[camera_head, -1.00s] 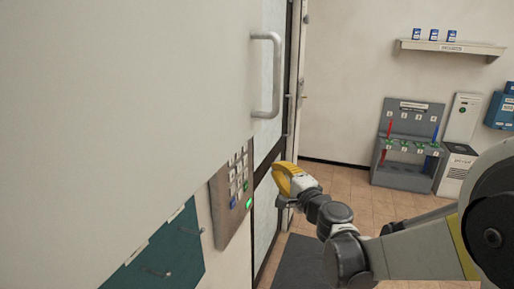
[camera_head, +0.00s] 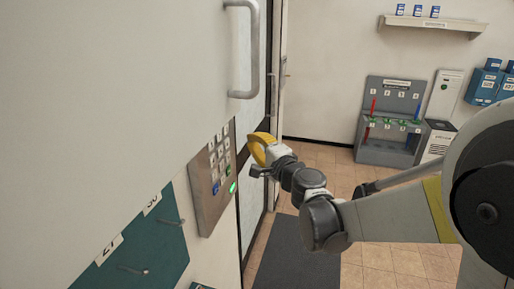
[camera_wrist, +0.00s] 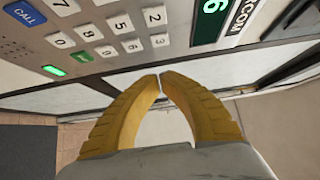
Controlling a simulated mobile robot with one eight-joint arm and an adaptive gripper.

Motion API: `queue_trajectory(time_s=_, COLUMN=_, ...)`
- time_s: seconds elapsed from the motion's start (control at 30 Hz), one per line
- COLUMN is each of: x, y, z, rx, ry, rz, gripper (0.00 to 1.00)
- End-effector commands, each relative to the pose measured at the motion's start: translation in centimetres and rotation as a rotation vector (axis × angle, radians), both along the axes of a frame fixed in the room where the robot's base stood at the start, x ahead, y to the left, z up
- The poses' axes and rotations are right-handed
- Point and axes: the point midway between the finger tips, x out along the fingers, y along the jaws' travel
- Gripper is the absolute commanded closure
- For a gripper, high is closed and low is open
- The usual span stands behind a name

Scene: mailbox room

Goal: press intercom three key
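The intercom panel (camera_head: 206,205) is a metal keypad on the wall at left centre in the head view, with a lit green key and a blue key. In the wrist view the three key (camera_wrist: 160,40) is a pale square key at the end of the row with the nine and six keys. My gripper (camera_head: 254,144) has yellow fingers and is beside the panel's right edge. In the wrist view my gripper (camera_wrist: 160,77) has its tips together, with nothing between them. The tips appear just below the three key, apart from it.
A blue call key (camera_wrist: 24,13) and a green display (camera_wrist: 210,22) are on the panel. A door handle (camera_head: 252,55) sticks out above it. Green pigeonhole fronts (camera_head: 135,250) with hooks are at lower left. The floor (camera_head: 370,262) to the right is clear.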

Motion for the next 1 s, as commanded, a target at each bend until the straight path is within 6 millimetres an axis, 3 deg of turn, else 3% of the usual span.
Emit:
queue_trajectory(time_s=0.23, x=4.4, y=2.5, z=-0.2, rx=0.000, ry=0.000, rz=0.002, gripper=1.00)
queue_trajectory(time_s=0.5, x=5.3, y=5.4, z=-0.1, rx=0.000, ry=0.000, rz=0.001, gripper=1.00)
queue_trajectory(time_s=1.0, x=5.7, y=6.4, z=0.0, rx=0.000, ry=0.000, rz=0.002, gripper=1.00)
